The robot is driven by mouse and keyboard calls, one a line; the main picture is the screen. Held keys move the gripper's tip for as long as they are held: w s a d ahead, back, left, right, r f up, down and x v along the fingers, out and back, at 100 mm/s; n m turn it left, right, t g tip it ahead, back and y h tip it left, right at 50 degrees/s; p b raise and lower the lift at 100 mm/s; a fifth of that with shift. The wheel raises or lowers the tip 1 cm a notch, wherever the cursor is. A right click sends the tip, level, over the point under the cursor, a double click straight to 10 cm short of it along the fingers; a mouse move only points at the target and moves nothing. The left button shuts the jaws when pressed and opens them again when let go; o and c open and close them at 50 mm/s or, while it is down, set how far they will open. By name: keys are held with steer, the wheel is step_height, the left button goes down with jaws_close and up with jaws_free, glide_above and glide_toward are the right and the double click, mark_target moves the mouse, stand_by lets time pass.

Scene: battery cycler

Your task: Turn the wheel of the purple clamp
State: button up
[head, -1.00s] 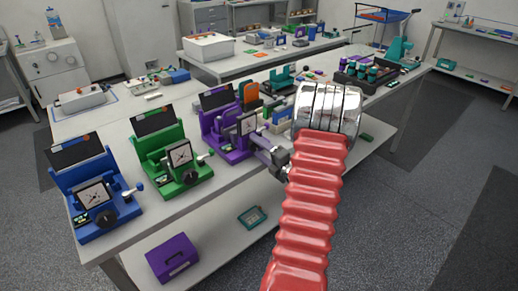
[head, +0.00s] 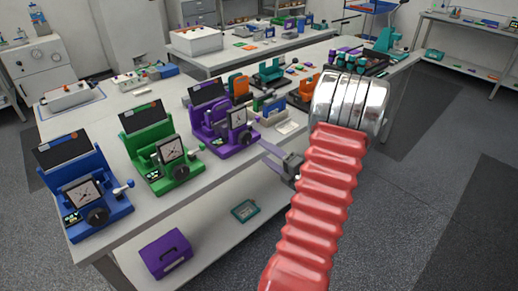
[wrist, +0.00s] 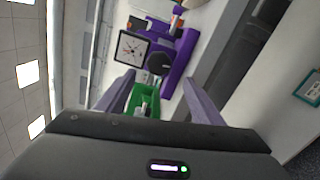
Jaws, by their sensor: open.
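The purple clamp (head: 209,116) stands at the front edge of the long bench in the head view, with a square dial on its face. Its black wheel (head: 246,138) faces the aisle. In the wrist view the purple clamp (wrist: 178,66) lies beyond my fingers, and the dark wheel (wrist: 158,65) shows between them, beside the dial. My gripper (head: 265,155) is off the bench edge, to the right of the clamp and apart from it. In the wrist view my gripper (wrist: 158,88) is open, with its two fingers wide apart and nothing between the tips.
A green clamp (head: 150,150) and a blue clamp (head: 85,190) stand left along the same bench (head: 215,180). In the wrist view a green part (wrist: 147,98) shows low between my fingers. A purple box (head: 165,254) lies on the lower shelf. The aisle floor is clear.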

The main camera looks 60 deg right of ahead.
steer(key=shift+v, duration=2.1)
